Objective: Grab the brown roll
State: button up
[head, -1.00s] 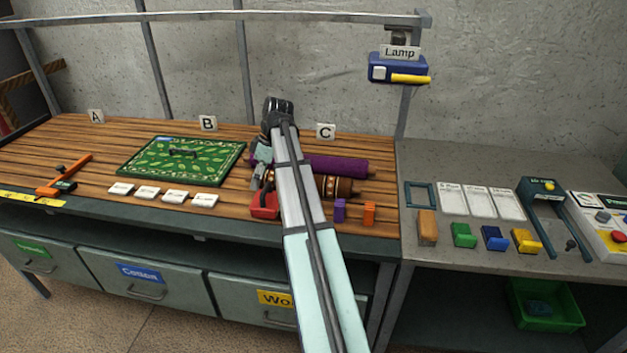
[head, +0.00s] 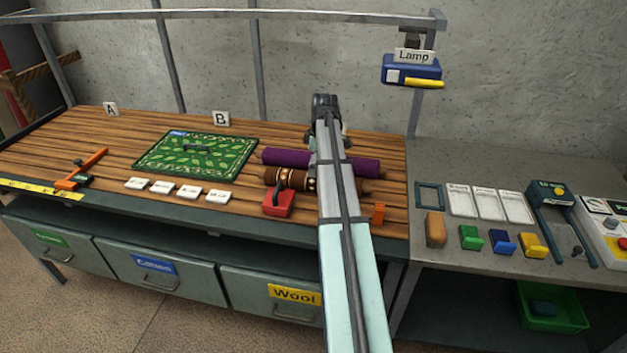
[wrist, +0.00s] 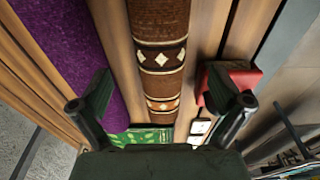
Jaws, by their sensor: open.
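The brown roll (head: 290,179) lies on the wooden bench, with a pale diamond pattern; my arm covers its middle in the head view. In the wrist view the brown roll (wrist: 158,22) runs down the picture between my two fingers. My gripper (wrist: 160,84) is open, with one finger on each side of the roll's line. No contact between finger and roll shows, and I cannot tell the height gap.
A purple roll (head: 285,157) lies behind the brown one, alongside my left finger in the wrist view. A red block with a dark handle (head: 278,204) sits in front, near my right finger. A green rug (head: 210,150) lies to the left.

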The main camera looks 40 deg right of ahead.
aim_at(314, 180)
jog(key=shift+w+a+f+p, duration=0.15)
jog(key=shift+f+p, duration=0.45)
jog(key=shift+f, duration=1.2)
jog(key=shift+w+a+f+p, duration=0.1)
jog(key=shift+f+p, duration=0.5)
jog(key=shift+f, duration=1.15)
jog(key=shift+s, duration=0.1)
jog(key=c, duration=1.9)
